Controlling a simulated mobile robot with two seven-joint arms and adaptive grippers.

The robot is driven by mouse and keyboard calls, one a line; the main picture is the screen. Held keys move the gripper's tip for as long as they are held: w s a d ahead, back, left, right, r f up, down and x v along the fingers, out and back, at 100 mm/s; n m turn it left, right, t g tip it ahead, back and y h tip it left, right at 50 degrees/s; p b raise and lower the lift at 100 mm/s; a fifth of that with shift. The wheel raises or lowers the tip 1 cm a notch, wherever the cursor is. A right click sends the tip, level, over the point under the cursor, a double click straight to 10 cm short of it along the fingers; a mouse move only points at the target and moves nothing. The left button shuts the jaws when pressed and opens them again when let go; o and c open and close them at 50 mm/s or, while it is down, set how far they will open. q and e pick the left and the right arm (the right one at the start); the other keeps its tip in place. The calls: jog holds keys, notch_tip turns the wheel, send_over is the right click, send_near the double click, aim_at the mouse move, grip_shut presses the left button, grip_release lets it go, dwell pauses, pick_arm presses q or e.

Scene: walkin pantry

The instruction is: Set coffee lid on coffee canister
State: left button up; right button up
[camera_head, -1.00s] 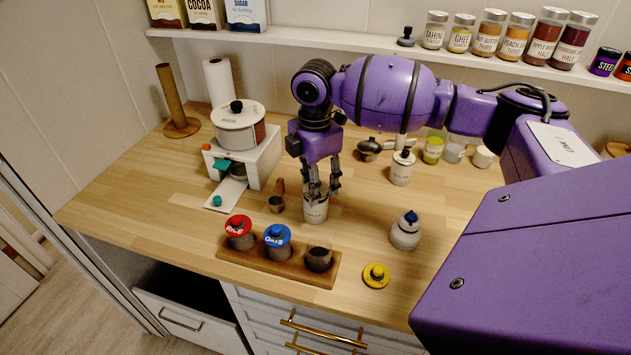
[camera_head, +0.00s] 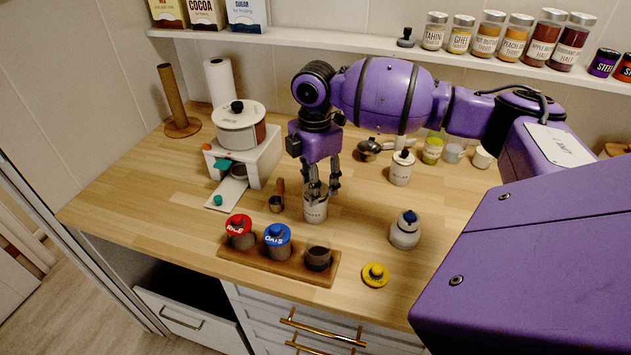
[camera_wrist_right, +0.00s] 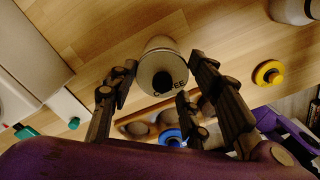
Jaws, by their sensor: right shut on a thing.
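The white coffee canister (camera_head: 316,211) stands upright on the wooden counter, just below my right gripper (camera_head: 320,188). In the right wrist view, a pale round top with a dark knob, which looks like the coffee lid (camera_wrist_right: 163,82), shows between the fingers, with COFFEE lettering beside it. My right gripper is shut on the lid. The fingers cover part of the rim in the head view, so I cannot tell whether the lid is fully seated. My left gripper is not in view.
A wooden rack (camera_head: 285,266) holds a red-lidded jar (camera_head: 239,229), a blue-lidded jar (camera_head: 277,239) and an open dark jar (camera_head: 318,257). A yellow lid (camera_head: 376,274) lies right of it.

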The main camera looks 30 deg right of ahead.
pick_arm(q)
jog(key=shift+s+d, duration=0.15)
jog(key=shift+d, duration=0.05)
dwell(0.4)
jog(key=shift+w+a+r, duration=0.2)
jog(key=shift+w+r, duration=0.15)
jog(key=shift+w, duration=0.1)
pick_arm(e)
jog(key=shift+f, duration=0.1)
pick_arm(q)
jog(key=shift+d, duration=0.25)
pick_arm(e)
jog(key=shift+f, duration=0.3)
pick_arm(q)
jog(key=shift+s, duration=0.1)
pick_arm(e)
jog(key=shift+f, duration=0.1)
jog(key=o, duration=1)
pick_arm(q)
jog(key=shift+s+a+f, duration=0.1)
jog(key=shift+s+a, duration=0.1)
pick_arm(e)
jog(key=shift+o, duration=0.2)
jog(key=o, duration=0.5)
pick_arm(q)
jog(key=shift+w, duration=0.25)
